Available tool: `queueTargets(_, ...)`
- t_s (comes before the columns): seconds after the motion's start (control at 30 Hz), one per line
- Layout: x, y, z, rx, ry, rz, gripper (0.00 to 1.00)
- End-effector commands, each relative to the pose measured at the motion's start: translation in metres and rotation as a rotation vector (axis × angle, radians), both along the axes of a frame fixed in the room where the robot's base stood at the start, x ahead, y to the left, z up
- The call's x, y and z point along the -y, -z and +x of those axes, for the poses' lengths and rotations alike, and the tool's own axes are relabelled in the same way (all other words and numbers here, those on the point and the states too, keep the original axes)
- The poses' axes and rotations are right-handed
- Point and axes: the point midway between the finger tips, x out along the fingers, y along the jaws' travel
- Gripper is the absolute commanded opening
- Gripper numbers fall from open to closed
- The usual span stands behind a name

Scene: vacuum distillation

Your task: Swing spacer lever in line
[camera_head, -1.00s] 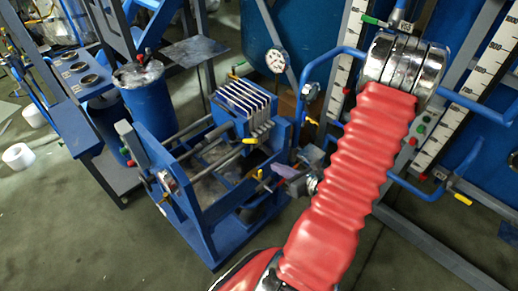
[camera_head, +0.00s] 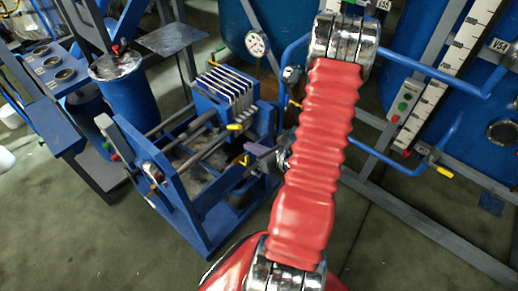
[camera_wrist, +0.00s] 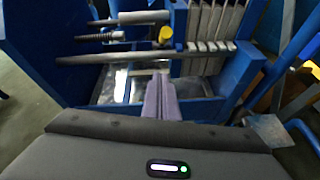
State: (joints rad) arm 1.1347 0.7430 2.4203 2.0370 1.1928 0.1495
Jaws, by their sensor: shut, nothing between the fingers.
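The blue press frame (camera_head: 189,190) stands left of my arm, with a stack of pale plates (camera_head: 232,84) on its rails. A yellow-handled lever (camera_head: 235,127) sits at the base of the plates; a yellow knob at the plates shows in the wrist view (camera_wrist: 165,34). A second yellow piece (camera_head: 245,160) lies lower, beside my fingers. I cannot tell for certain which is the spacer lever. My gripper (camera_head: 259,149) is shut and empty at the press's right side. In the wrist view its purple-grey fingers (camera_wrist: 161,98) point toward the rails, below the yellow knob and apart from it.
Steel rails (camera_wrist: 160,52) cross the press in front of my fingers. A round gauge (camera_head: 257,43) stands behind the press. Blue pipes (camera_head: 440,75) and a rack with yellow-handled valves (camera_head: 444,171) stand at right. A blue drum (camera_head: 128,88) is at left.

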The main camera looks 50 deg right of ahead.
Motion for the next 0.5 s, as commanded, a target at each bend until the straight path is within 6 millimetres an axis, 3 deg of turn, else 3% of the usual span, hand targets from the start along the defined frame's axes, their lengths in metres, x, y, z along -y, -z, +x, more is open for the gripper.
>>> queueTargets(0.3,-0.001,0.013,0.031,-0.001,-0.003,0.002,0.00)
queueTargets(0.5,0.004,-0.004,0.042,0.002,0.000,-0.002,0.00)
